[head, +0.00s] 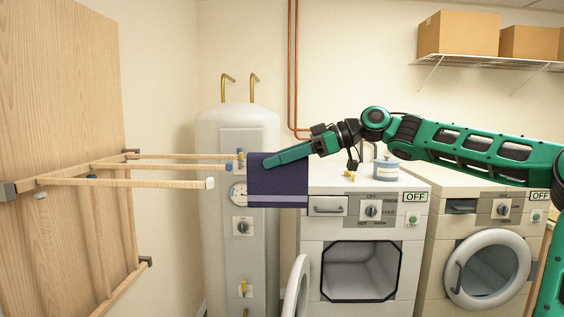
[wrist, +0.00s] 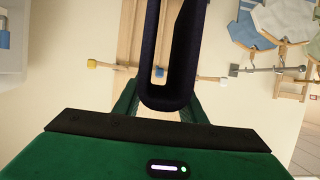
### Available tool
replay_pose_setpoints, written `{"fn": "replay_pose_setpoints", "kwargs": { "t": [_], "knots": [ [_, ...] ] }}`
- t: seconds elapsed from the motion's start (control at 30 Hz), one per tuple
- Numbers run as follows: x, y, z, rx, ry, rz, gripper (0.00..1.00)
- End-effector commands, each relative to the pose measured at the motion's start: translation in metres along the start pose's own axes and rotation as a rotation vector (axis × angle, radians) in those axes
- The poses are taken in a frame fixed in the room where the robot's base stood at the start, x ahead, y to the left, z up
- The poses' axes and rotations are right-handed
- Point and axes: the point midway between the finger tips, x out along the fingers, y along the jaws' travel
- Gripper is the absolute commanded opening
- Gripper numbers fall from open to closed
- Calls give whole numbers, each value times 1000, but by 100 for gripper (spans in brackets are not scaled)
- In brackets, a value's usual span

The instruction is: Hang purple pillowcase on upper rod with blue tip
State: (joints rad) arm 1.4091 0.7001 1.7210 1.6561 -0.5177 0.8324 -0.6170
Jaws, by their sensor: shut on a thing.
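The dark purple pillowcase (head: 278,185) hangs from my gripper (head: 272,160), which is shut on its top edge. In the wrist view the pillowcase (wrist: 168,95) is a dark folded loop between my green fingers. The upper rod with the blue tip (head: 228,168) sticks out from the wooden rack on the left wall. Its tip is just left of the pillowcase, with a small gap in the head view. The blue tip (wrist: 158,72) shows through the loop in the wrist view. A white-tipped rod (head: 210,183) is nearer, and a yellow tip (wrist: 92,64) lies on the other side.
The rack's lower frame (head: 97,225) hangs below the upper rods. A water heater (head: 240,250) stands behind the rods and pillowcase. A washer (head: 325,235) with its door open is under my arm, with a second machine (head: 455,245) to its right. A blue-grey pot (head: 386,171) sits on the washer.

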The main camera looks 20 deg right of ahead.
Motion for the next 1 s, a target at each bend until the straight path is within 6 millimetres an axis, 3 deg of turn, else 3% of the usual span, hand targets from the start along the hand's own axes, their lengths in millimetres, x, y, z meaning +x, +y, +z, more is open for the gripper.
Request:
{"fn": "replay_pose_setpoints", "kwargs": {
  "t": [1.0],
  "knots": [
    [68, -1, -20, -2, 1, -2, 13]
  ]
}}
